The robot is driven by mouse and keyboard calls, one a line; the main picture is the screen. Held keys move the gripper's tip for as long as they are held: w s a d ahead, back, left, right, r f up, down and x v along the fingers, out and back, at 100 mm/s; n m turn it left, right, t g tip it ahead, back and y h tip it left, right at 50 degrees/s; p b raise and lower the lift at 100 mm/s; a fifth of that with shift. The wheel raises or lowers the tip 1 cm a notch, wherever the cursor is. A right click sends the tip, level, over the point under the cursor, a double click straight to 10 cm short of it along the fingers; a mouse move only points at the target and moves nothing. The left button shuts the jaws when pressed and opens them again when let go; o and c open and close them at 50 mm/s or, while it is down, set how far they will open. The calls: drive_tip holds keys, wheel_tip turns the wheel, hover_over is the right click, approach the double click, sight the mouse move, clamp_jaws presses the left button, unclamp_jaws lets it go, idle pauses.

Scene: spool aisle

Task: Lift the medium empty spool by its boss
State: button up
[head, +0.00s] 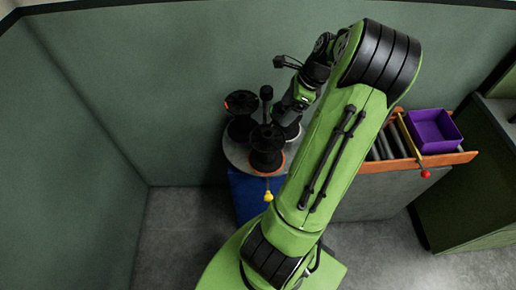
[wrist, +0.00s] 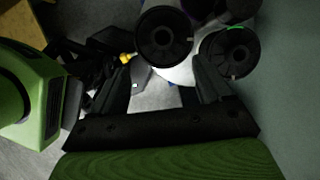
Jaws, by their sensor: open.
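Several dark spools stand on a round grey turntable (head: 236,152). In the wrist view, one round spool end with a central boss (wrist: 164,37) lies ahead of the gap between my fingers, and another spool (wrist: 229,53) with a green mark is to the right. I cannot tell which is the medium empty spool. My gripper (wrist: 162,72) is open, with nothing between its fingers. In the head view my arm hides part of the turntable's right side.
A blue base (head: 245,195) is under the turntable, and a yellow ball (head: 268,196) hangs at its front. To the right are an orange-edged rack (head: 448,159) and a purple bin (head: 434,130). Green walls close in the back and left. The floor at the left is clear.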

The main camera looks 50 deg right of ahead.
sight(270, 130)
drive_tip(key=b+x, duration=0.1)
drive_tip(key=x, duration=0.5)
drive_tip(key=b+x, duration=0.2)
drive_tip(key=x, duration=0.4)
drive_tip(key=shift+w+d+f, duration=0.15)
drive_tip(key=shift+w+f, duration=0.05)
drive_tip(key=shift+f, duration=0.1)
drive_tip(key=shift+r, duration=0.1)
drive_tip(key=shift+c, duration=0.4)
clamp_jaws()
